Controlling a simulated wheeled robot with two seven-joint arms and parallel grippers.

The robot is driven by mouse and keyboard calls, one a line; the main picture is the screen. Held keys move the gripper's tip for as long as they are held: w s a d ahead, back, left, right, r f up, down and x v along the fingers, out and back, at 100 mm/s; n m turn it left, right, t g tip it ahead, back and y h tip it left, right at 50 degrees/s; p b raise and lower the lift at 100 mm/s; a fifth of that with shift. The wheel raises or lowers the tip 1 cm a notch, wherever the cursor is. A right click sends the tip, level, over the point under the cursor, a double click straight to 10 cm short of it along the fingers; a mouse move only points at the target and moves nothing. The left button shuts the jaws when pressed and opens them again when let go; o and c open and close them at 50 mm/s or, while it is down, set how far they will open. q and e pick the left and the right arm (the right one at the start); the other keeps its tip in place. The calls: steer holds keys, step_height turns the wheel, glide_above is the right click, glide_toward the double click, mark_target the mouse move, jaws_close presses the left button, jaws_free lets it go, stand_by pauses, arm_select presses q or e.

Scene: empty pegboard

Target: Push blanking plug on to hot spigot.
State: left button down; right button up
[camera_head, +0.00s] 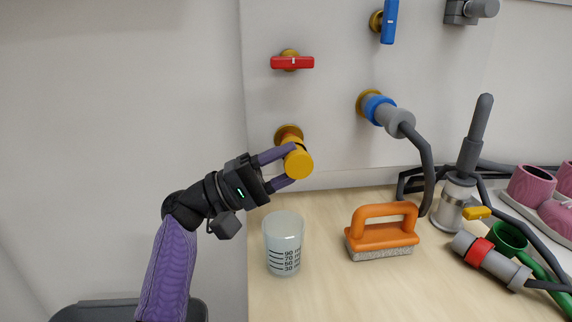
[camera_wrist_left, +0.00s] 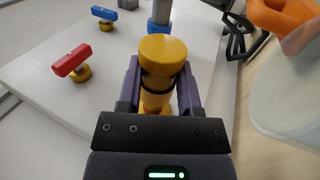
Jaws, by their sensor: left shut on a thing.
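The yellow blanking plug (camera_head: 298,163) is between the purple fingers of my left gripper (camera_head: 289,166), which is shut on it. The brass hot spigot (camera_head: 288,133) sticks out of the white panel below the red valve handle (camera_head: 292,62). The plug is in line with the spigot and right up at it. In the left wrist view the plug (camera_wrist_left: 162,48) is between the fingers of my left gripper (camera_wrist_left: 160,80), with brass showing beyond. I cannot tell how far the plug is over the spigot. My right gripper is not in view.
A measuring beaker (camera_head: 284,245) stands on the wooden worktop below my left gripper, with an orange-handled brush (camera_head: 383,232) to its right. A grey hose connector (camera_head: 396,120) sits on the other spigot. A torch-like tool (camera_head: 462,180) and hoses crowd the right side.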

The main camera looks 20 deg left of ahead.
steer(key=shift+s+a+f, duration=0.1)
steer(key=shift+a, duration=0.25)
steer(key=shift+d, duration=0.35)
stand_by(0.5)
arm_select(q)
steer(key=shift+w+a+b, duration=0.2)
steer(key=shift+w+b, duration=0.25)
steer(key=shift+b, duration=0.15)
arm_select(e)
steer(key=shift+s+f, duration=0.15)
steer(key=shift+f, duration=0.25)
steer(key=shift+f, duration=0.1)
arm_select(q)
steer(key=shift+w+a+b, duration=0.2)
steer(key=shift+w+b, duration=0.25)
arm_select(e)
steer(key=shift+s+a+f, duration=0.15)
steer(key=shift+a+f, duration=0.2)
arm_select(q)
steer(key=shift+w, duration=0.15)
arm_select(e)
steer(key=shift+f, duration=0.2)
arm_select(q)
steer(key=shift+w+a+b, duration=0.2)
steer(key=shift+w+b, duration=0.1)
steer(key=shift+b, duration=0.2)
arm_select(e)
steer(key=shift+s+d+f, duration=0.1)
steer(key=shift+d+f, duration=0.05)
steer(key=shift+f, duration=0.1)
